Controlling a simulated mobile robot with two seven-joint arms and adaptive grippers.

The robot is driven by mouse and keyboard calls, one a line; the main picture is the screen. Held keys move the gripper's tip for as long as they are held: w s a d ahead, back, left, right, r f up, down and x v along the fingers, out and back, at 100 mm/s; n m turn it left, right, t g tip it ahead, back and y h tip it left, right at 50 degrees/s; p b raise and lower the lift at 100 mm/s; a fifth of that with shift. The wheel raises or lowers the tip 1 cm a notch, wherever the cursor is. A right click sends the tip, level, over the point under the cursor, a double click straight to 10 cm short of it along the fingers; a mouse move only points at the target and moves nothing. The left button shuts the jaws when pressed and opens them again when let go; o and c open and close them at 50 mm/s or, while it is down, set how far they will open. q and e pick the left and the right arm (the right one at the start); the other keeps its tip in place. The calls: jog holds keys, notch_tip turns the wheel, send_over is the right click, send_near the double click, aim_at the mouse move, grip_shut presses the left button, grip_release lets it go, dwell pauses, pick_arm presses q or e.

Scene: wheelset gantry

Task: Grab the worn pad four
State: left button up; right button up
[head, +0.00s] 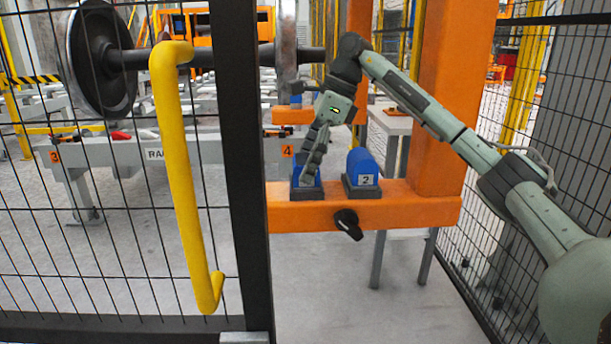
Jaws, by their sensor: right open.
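An orange tag marked 4 (288,151) is on the end of the grey rail stand, left of my right gripper. A small dark pad-like piece with a reddish part (276,132) lies on the stand just above that tag; I cannot tell whether it is worn pad four. My right gripper (308,178) reaches down in front of a blue block (297,176) on the orange beam and partly hides it. The gripper is open; its fingers overlap in this view, and contact with the block cannot be told. My left gripper is not in view.
A blue block marked 2 (362,170) stands right of the gripper on the orange beam (410,212), which has a black knob (347,222). A mesh gate with a yellow handle (178,180) and dark post (243,160) stands in front left. A wheelset (100,55) is behind.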

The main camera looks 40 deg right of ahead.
jog(key=c, duration=1.6)
jog(key=shift+o, duration=0.2)
jog(key=shift+r, duration=0.1)
